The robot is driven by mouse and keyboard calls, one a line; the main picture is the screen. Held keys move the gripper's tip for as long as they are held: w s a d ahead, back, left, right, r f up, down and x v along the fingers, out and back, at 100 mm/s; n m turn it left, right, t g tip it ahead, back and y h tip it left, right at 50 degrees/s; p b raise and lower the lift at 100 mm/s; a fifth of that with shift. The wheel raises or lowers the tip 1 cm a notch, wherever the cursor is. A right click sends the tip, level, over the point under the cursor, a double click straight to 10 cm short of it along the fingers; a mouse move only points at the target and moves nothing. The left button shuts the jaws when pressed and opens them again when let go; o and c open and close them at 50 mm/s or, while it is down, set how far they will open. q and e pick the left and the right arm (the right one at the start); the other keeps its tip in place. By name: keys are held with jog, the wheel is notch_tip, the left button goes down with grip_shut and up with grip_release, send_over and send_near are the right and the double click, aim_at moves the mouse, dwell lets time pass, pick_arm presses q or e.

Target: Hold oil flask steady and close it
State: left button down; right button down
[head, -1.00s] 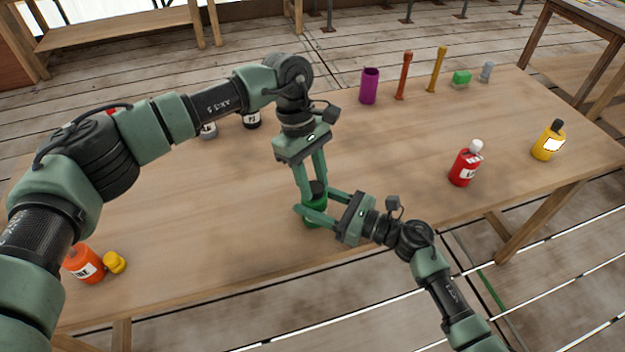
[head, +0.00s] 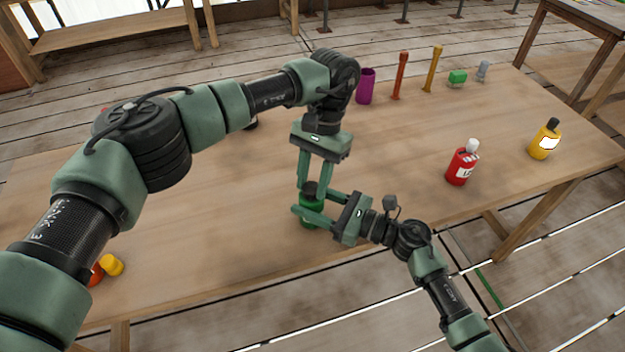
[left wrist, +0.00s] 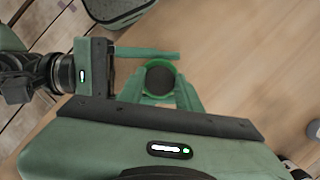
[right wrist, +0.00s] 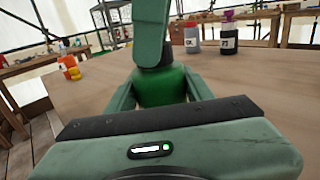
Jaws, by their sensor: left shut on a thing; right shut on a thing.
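The green oil flask (head: 309,214) stands upright near the table's front edge. It also shows in the right wrist view (right wrist: 162,86). A dark cap (head: 311,188) sits at its top; the left wrist view shows it from above as a dark disc (left wrist: 159,80) inside a green ring. My left gripper (head: 314,184) points down from above and is shut on the cap. My right gripper (head: 312,205) reaches in from the right, shut around the flask body. The left finger partly hides the cap in the right wrist view, so I cannot tell how far it is seated.
A red bottle (head: 461,166) and a yellow bottle (head: 545,140) stand to the right. A purple cup (head: 366,86), an orange stick (head: 400,75) and a yellow stick (head: 433,69) stand at the back. The table around the flask is clear.

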pick_arm(q)
jog(key=c, duration=1)
grip_release()
jog(key=shift+o, duration=0.2)
jog(key=shift+r, duration=2.3)
jog(key=shift+c, duration=0.5)
